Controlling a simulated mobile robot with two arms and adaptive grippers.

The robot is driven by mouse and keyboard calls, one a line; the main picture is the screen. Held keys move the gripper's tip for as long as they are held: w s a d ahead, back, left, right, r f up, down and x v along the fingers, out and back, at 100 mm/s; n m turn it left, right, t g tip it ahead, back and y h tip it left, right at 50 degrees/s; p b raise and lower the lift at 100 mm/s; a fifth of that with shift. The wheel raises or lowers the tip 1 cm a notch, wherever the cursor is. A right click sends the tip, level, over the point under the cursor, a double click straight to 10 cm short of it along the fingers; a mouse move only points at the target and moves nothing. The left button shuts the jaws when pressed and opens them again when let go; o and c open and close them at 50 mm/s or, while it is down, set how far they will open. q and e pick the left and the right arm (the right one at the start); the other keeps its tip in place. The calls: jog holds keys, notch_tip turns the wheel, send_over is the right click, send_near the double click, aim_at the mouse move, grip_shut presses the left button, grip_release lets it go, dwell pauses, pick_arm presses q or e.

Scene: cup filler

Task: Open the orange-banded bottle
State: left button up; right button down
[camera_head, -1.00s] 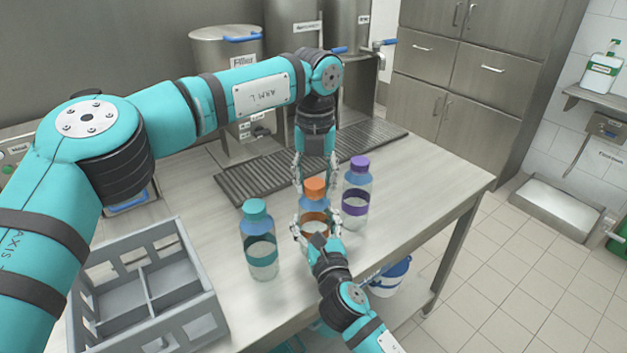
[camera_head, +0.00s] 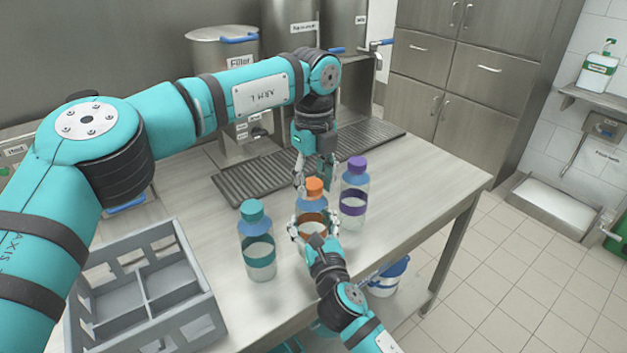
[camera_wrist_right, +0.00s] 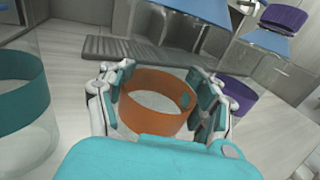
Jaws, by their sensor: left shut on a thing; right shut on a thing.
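The orange-banded bottle (camera_head: 312,222) stands on the steel table, with its orange cap (camera_head: 314,187) on top. My right gripper (camera_head: 312,234) comes from the near side and is shut around the bottle at its orange band, which shows between its fingers in the right wrist view (camera_wrist_right: 156,103). My left gripper (camera_head: 314,180) points down from above, with its fingers at the orange cap, and is shut on it. The cap partly hides the left fingertips. The cap itself is out of the right wrist view.
A teal-banded bottle (camera_head: 257,245) stands close on the left and a purple-banded bottle (camera_head: 354,195) close on the right. A grey divided crate (camera_head: 190,262) sits at the table's left. A drain grate (camera_head: 250,180) and a filler machine (camera_head: 238,95) are behind.

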aim_at(314, 184)
pick_arm(q)
jog(key=shift+r, duration=0.25)
jog(key=shift+r, duration=0.9)
jog(key=shift+r, duration=2)
pick_arm(e)
jog(key=shift+c, duration=0.5)
grip_release()
